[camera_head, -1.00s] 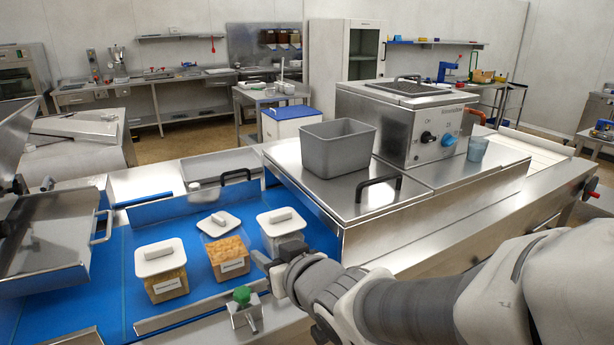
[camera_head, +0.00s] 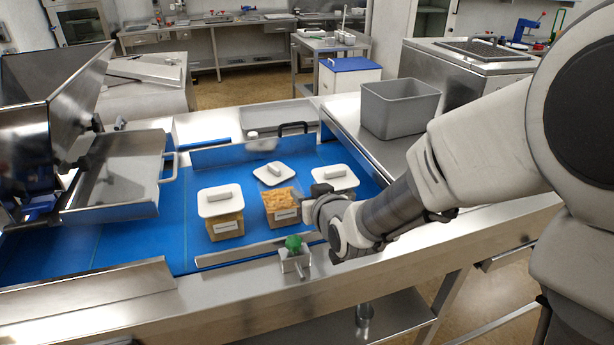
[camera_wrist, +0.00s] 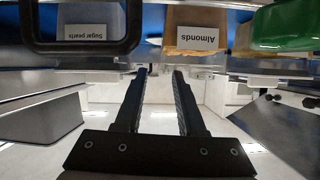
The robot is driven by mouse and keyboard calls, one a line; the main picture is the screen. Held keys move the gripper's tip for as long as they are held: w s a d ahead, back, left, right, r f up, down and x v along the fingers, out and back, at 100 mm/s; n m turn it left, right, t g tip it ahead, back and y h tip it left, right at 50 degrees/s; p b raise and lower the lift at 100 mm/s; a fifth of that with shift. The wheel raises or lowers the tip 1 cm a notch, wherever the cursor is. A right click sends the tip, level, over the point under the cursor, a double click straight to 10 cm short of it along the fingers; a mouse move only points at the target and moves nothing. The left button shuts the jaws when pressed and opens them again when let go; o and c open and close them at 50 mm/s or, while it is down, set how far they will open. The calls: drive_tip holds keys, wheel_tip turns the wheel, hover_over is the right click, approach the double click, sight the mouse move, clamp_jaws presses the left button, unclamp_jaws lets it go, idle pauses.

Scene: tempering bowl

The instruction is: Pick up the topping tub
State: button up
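Three small tubs stand in a row on the blue surface in the head view. The left tub (camera_head: 226,226) is closed with a white lid. The middle tub (camera_head: 281,208) shows orange-brown contents, its white lid (camera_head: 273,174) toward the back; its label reads "Almonds" in the upside-down wrist view (camera_wrist: 197,38). The right tub has a white lid (camera_head: 335,178) and is partly hidden by my gripper (camera_head: 318,193); a tub labelled "Sugar pearls" (camera_wrist: 88,20) shows in the wrist view. My gripper is in front of the right and middle tubs. Its fingers (camera_wrist: 160,75) are apart and empty.
A green-knobbed fitting (camera_head: 294,255) sits on the front edge, close below my gripper. A grey bin (camera_head: 399,108) stands on the steel counter to the right. A dark loop handle (camera_wrist: 82,45) is near in the wrist view. A steel hopper (camera_head: 112,185) is at left.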

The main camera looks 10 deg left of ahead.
sight(298, 185)
drive_tip(key=shift+r+p+x, duration=0.15)
drive_tip(key=shift+p+x, duration=0.15)
drive_tip(key=shift+x, duration=1.25)
drive_tip(key=shift+r+p+x, duration=0.15)
drive_tip(key=shift+p+x, duration=0.1)
drive_tip(key=shift+x, duration=1.3)
drive_tip(key=shift+w, duration=0.1)
clamp_jaws()
drive_tip(key=shift+a, duration=0.1)
